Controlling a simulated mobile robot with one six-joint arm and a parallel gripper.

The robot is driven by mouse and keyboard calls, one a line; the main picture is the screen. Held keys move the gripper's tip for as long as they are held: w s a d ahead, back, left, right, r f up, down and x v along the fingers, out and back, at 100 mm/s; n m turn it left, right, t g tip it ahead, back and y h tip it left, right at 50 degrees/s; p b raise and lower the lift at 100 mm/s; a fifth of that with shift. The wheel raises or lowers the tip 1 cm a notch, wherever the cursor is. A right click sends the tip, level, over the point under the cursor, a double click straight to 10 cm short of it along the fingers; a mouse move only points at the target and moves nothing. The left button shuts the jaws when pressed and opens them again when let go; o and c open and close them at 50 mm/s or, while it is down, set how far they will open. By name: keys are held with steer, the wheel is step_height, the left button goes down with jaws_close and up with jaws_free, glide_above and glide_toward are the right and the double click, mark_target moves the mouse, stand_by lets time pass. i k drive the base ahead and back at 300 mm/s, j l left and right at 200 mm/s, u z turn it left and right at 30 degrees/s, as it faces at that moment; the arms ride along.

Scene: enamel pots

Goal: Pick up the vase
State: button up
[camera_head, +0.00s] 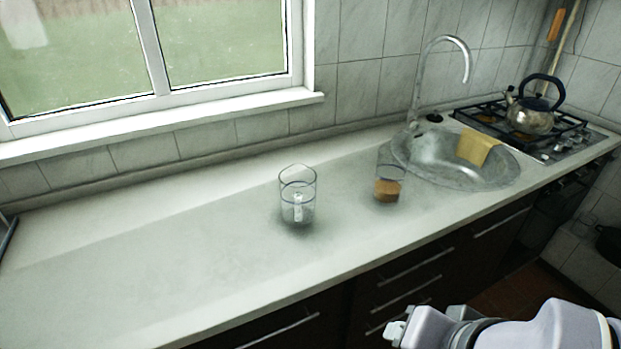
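A clear glass vessel (297,207), tall and open at the top, stands upright on the countertop near the middle of the view. A second clear glass (391,172) stands to its right beside the sink, with an orange-brown fill or block in its lower part. I cannot tell for certain which of the two is the vase. My arm enters at the bottom right, and its pale end, which seems to be my gripper (396,331), is in front of the drawers, apart from both glasses. Its fingers are not clear enough to show whether they are open or shut.
A kettle (530,116) stands on the stove (572,137) beyond. The countertop (130,265) is bare at the left. A window is behind.

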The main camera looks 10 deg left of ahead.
mark_target(392, 164)
steer(key=i+l, duration=0.25)
steer(key=l, duration=0.15)
steer(key=i+l, duration=0.3)
steer(key=l, duration=0.15)
steer(key=i+l+u, duration=0.1)
steer(key=i+l, duration=0.15)
steer(key=l, duration=0.15)
steer(key=i+l, duration=0.25)
steer(key=l, duration=0.2)
